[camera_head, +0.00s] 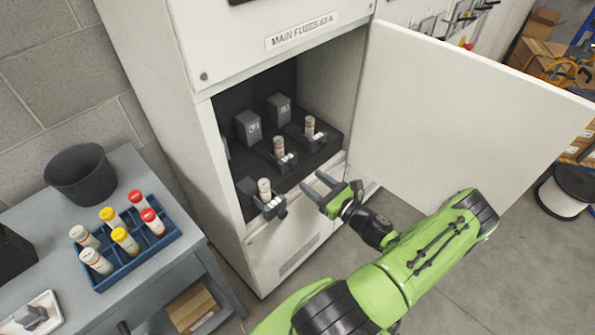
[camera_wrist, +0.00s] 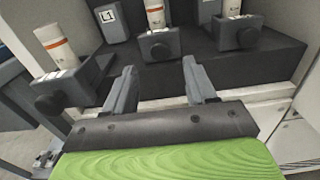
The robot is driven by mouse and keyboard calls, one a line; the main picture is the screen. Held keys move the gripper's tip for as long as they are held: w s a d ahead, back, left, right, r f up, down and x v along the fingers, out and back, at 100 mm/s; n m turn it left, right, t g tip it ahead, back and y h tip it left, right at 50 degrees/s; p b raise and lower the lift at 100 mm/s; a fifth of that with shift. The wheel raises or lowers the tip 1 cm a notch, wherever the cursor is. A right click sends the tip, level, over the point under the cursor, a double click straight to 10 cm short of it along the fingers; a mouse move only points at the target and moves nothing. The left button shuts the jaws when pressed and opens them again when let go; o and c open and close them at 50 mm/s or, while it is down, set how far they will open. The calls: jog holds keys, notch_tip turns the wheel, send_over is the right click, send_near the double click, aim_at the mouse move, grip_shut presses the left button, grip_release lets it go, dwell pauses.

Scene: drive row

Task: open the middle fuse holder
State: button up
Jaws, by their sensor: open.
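Three dark grey fuse holders with round front knobs stand in a row in the open cabinet, each with a pale, orange-banded fuse upright in it. The middle fuse holder (camera_head: 284,160) sits back on the black shelf; in the wrist view its knob (camera_wrist: 160,52) lies beyond the gap between my fingertips. The left holder (camera_head: 271,207) stands further forward, at the cabinet's front edge. The right holder (camera_head: 316,142) is level with the middle one. My gripper (camera_head: 315,184) is open and empty, in front of the cabinet opening, apart from the holders; it also shows in the wrist view (camera_wrist: 160,68).
The cabinet door (camera_head: 450,110) is swung open to the right, close beside my arm. Grey blocks (camera_head: 248,127) stand behind the holders. At left, a table (camera_head: 165,262) bears a blue tray (camera_head: 128,277) of several red, yellow and white-capped fuses and a black bin (camera_head: 82,177).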

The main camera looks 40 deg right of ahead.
aim_at(296, 169)
jog(key=w, duration=0.6)
jog(key=shift+w+b, duration=0.3)
jog(key=shift+w, duration=0.05)
grip_shut()
